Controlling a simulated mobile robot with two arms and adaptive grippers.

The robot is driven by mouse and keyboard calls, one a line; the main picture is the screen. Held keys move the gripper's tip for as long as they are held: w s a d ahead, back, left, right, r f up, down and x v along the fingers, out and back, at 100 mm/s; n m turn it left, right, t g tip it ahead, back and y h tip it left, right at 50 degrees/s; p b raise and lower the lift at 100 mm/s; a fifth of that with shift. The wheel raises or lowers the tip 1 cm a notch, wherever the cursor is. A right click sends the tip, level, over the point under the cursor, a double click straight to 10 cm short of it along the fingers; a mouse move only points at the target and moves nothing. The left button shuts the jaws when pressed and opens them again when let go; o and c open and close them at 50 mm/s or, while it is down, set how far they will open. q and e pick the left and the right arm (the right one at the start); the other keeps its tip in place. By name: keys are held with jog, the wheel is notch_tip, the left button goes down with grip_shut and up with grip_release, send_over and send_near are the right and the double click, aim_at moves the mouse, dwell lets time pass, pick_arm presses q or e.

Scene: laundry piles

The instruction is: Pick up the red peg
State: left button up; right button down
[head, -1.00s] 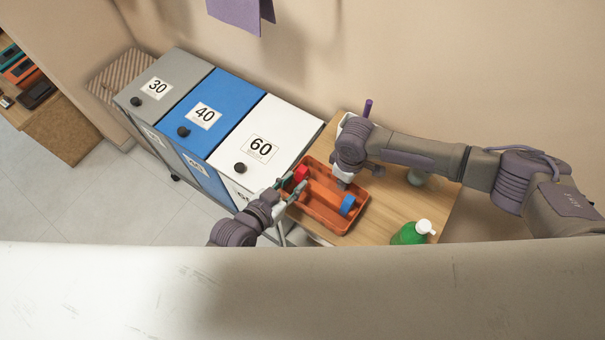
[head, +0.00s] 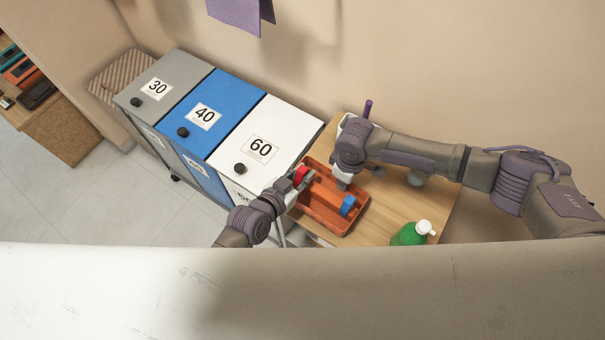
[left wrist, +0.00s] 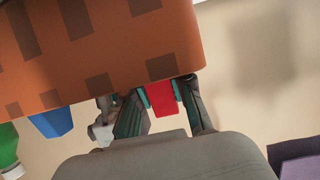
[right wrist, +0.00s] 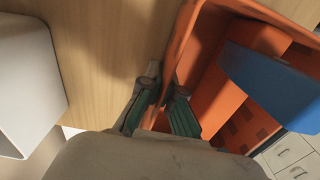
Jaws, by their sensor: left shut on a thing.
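The red peg (head: 301,174) is at the left end of the orange tray (head: 325,219). My left gripper (head: 300,180) is shut on it; the left wrist view shows the red peg (left wrist: 161,94) between the two fingers, beside the tray (left wrist: 100,50). I cannot tell whether the peg touches the tray. My right gripper (right wrist: 166,95) has its fingers close on both sides of the tray's wall (right wrist: 181,45) and seems shut on it. In the head view, the right arm hides part of the tray's far edge.
A blue peg (head: 347,205) is in the tray. A green pump bottle (head: 409,234) stands at the front of the wooden table (head: 385,222). Grey, blue and white bins (head: 276,128) stand to the left. A purple cloth (head: 238,14) hangs on the wall.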

aim_at(302, 170)
pick_arm(q)
notch_tip(302, 170, up, 10)
jog(key=shift+r, duration=0.1)
dwell(0.4)
pick_arm(e)
jog(key=c, duration=1.8)
grip_release()
jog(key=shift+c, duration=0.2)
jog(key=o, duration=0.6)
notch_tip(302, 170, up, 12)
